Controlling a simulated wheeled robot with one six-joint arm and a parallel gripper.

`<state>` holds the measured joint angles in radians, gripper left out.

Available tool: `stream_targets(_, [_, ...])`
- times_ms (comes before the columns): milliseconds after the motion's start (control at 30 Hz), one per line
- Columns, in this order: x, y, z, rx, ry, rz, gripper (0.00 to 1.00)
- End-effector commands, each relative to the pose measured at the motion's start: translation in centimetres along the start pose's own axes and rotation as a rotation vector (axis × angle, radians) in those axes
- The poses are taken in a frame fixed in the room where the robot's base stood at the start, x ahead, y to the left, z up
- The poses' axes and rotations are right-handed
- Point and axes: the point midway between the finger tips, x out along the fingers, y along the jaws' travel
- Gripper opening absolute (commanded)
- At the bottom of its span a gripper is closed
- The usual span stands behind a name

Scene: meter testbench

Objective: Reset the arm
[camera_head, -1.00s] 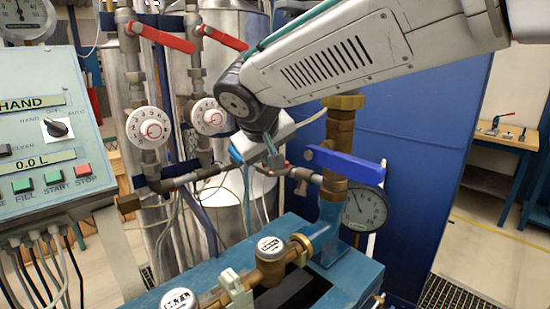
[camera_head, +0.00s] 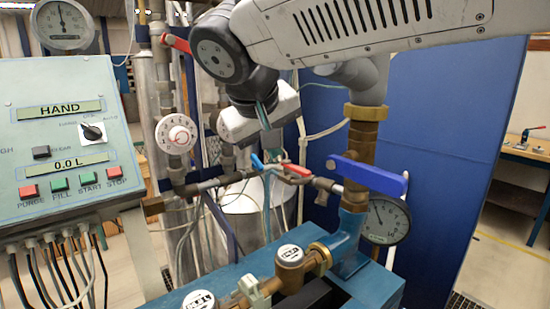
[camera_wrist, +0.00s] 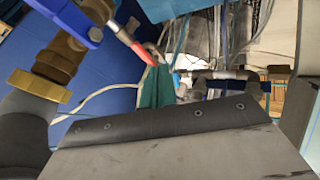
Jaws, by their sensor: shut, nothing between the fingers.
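My arm reaches in from the upper right in the head view. My gripper (camera_head: 264,118) hangs below its wrist, with teal fingers shut and empty. It is above and apart from the small red valve handle (camera_head: 296,170) and the small blue handle (camera_head: 257,162) on the pipe. In the wrist view, my gripper's teal fingers (camera_wrist: 157,88) show beyond the dark gripper housing, with the red handle (camera_wrist: 130,42) close by in the picture.
A control panel (camera_head: 62,130) stands at left. A brass pipe (camera_head: 362,140) with a large blue lever (camera_head: 368,174) and a pressure gauge (camera_head: 385,220) stands right of the gripper. A blue bench (camera_head: 225,275) with meters lies below. A blue wall (camera_head: 450,150) is behind.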

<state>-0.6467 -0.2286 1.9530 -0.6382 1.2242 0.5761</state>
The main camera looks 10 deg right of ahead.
Motion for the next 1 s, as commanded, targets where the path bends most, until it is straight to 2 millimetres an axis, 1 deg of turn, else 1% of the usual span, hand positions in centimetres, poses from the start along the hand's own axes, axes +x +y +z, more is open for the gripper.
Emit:
stream_targets(33, [-0.3, 0.0, 0.0, -0.004, 0.001, 0.0, 0.0])
stream_targets(133, [-0.5, -0.2, 0.3, -0.05, -0.009, -0.01, 0.0])
stream_targets(167, [-0.2, -0.7, 0.9, -0.077, -0.026, -0.022, 0.0])
stream_targets(233, [0.8, -1.6, 2.9, -0.139, -0.074, -0.058, 0.0])
stream_targets(267, [1.2, -1.8, 4.2, -0.16, -0.099, -0.077, 0.0])
stream_targets(333, [2.3, -1.2, 7.4, -0.187, -0.161, -0.125, 0.0])
stream_targets(467, [4.2, 0.5, 14.1, -0.176, -0.272, -0.225, 0.0])
stream_targets(500, [4.7, 1.1, 16.2, -0.16, -0.301, -0.255, 0.0])
stream_targets(567, [5.3, 1.8, 19.2, -0.124, -0.337, -0.3, 0.0])
stream_targets(600, [5.6, 2.1, 21.2, -0.094, -0.358, -0.328, 0.0])
stream_targets(700, [6.2, 2.8, 25.5, -0.001, -0.394, -0.385, 0.0])
stream_targets(733, [6.3, 2.9, 26.6, 0.029, -0.399, -0.396, 0.0])
stream_targets(800, [6.6, 3.2, 28.5, 0.101, -0.408, -0.411, 0.0])
stream_targets(867, [6.7, 3.6, 29.6, 0.157, -0.41, -0.412, 0.0])
stream_targets(933, [6.7, 4.2, 30.3, 0.202, -0.406, -0.401, 0.0])
stream_targets(1000, [6.7, 4.9, 30.4, 0.23, -0.398, -0.39, 0.0])
